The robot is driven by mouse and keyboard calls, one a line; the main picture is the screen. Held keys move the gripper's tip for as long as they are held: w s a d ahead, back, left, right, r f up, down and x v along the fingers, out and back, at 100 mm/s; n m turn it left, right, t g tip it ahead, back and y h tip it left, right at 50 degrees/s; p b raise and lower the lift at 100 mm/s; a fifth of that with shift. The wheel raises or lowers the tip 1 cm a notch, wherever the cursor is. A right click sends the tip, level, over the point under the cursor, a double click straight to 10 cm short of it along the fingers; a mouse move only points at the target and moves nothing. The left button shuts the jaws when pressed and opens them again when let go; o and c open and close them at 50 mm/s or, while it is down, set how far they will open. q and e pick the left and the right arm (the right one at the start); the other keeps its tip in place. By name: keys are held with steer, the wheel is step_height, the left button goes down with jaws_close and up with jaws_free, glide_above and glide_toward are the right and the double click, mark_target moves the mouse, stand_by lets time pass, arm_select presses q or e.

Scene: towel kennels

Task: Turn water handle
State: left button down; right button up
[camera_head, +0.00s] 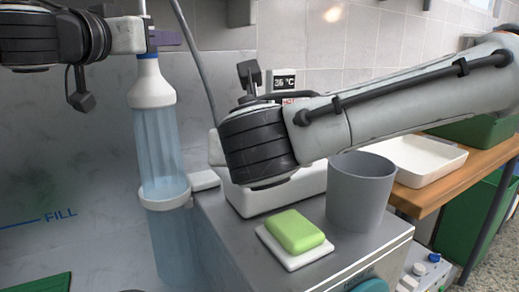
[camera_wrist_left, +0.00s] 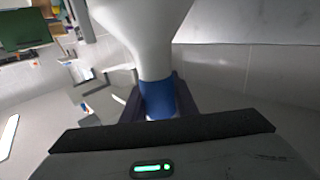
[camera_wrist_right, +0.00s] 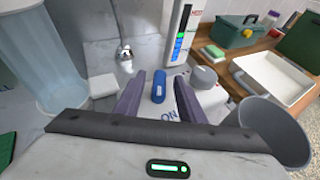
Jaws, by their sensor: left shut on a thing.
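A blue handle (camera_wrist_right: 159,86) stands out from a white housing marked "ON" in the right wrist view. My right gripper (camera_wrist_right: 159,98) has its purple fingers apart, one on each side of the handle, with gaps visible; its depth relative to the handle is hard to tell. In the head view my right wrist hides the handle and fingers. My left gripper (camera_head: 152,40) is at the top left, shut on the blue-banded neck (camera_wrist_left: 160,98) of a white funnel-shaped part (camera_wrist_left: 145,35). A tall clear blue cylinder (camera_head: 160,145) with white collars stands below it in the head view.
A grey cup (camera_head: 360,195) and a green soap (camera_head: 294,230) on a white dish stand on the grey counter. A white tray (camera_head: 425,160) lies on a wooden bench at right. A metal tap (camera_wrist_right: 124,55) and a display panel (camera_wrist_right: 182,35) are near the handle.

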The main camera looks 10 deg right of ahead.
steer(key=shift+c, duration=0.2)
jaws_close()
steer(key=shift+a+m+h, duration=0.1)
steer(key=shift+m+h, duration=0.2)
steer(key=shift+h, duration=0.1)
steer(key=m+h, duration=0.1)
steer(key=m+g+h, duration=0.1)
steer(key=m+h, duration=0.2)
steer(key=shift+w+a+g+h, duration=0.2)
steer(key=shift+a+g+h, duration=0.15)
steer(key=shift+g+h, duration=0.05)
steer(key=shift+w+a+r+m+g+h, duration=0.1)
steer(key=shift+m+g+h, duration=0.7)
steer(key=shift+m, duration=0.25)
steer(key=shift+w+a+m+g+h, duration=0.1)
steer(key=shift+m+g+h, duration=0.6)
steer(key=shift+m+h, duration=0.3)
steer(key=shift+m, duration=0.25)
steer(key=shift+o, duration=0.2)
jaws_free()
